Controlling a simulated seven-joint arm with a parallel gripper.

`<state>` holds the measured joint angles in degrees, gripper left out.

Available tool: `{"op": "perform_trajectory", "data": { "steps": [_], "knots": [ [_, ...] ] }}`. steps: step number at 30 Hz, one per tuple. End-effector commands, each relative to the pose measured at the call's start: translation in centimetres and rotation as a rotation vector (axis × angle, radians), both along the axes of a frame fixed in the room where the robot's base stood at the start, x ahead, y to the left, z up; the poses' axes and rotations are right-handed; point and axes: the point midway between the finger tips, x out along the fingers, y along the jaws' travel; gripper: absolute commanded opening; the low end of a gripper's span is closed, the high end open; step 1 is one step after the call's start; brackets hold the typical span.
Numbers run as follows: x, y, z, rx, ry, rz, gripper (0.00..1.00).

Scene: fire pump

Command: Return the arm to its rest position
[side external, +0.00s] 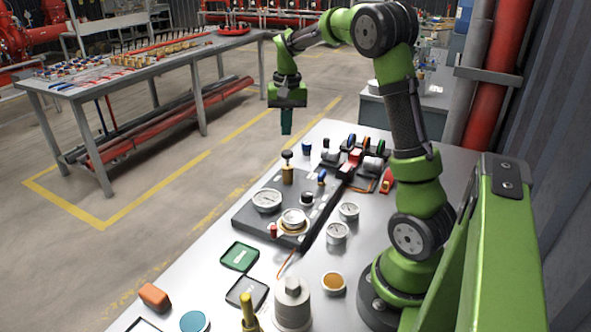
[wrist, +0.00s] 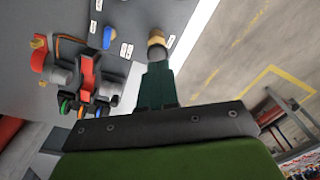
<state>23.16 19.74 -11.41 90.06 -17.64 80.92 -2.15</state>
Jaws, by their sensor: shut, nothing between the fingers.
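My green arm stands at the right of the work table in the side external view. Its gripper (side external: 286,128) hangs pointing down beyond the far left edge of the table, above floor level and apart from everything on the table. The dark green fingers are together and hold nothing. In the wrist view the shut fingers (wrist: 156,85) point toward a tan and grey cylindrical part (wrist: 157,42) near the table's edge. I cannot tell the gap between them from that view.
The work table (side external: 200,285) carries a dark panel (side external: 256,215) with gauges and a brass valve (side external: 288,170), plus a red and black assembly (side external: 352,160). Loose gauges, trays and an orange block (side external: 155,296) lie nearer. Another bench (side external: 150,62) stands back left. Open floor lies between.

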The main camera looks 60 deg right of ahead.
Motion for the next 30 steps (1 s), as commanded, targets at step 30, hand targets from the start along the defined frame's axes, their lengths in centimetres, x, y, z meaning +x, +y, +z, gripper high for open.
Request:
{"op": "perform_trajectory", "data": {
  "steps": [30],
  "knots": [
    [-13.9,26.3,5.3,-0.039,-0.619,0.614,0.0]
  ]
}}
